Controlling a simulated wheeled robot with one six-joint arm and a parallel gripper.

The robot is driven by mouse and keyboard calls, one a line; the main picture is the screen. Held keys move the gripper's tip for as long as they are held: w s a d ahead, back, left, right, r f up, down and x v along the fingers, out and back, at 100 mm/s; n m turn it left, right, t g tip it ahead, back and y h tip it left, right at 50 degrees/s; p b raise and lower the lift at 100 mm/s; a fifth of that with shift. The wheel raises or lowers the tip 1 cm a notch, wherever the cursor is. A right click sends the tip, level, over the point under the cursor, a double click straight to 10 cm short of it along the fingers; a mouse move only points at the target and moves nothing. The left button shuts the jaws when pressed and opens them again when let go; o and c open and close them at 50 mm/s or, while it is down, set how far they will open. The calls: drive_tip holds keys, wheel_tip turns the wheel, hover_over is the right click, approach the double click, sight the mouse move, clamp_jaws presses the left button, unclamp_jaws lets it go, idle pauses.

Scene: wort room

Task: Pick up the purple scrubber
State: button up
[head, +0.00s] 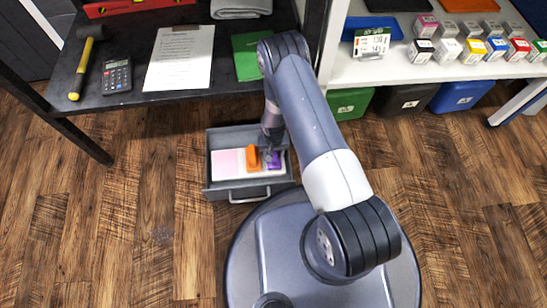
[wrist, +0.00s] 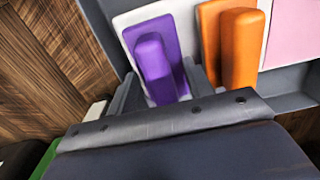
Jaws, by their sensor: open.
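The purple scrubber (head: 274,163) lies at the right end of an open grey drawer (head: 208,178). In the wrist view the purple scrubber (wrist: 154,62) shows a flat base with a raised rounded grip, on a white surface. My gripper (head: 270,149) points down into the drawer at the scrubber and partly hides it. In the wrist view my gripper (wrist: 160,88) is open, its two fingers apart near the lower end of the purple grip. Nothing is seen held; whether a finger touches the scrubber I cannot tell.
An orange scrubber (head: 253,157) lies close beside the purple one, with a pink piece (head: 228,162) farther left. The drawer walls stand close around. A black table (head: 130,92) with a calculator (head: 116,76) and paper is behind. Wooden floor is clear at left.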

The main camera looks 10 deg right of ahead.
drive_tip(key=shift+f, duration=0.15)
drive_tip(key=shift+c, duration=0.2)
clamp_jaws()
idle(0.3)
wheel_tip(320, 180, up, 10)
drive_tip(key=p, duration=0.4)
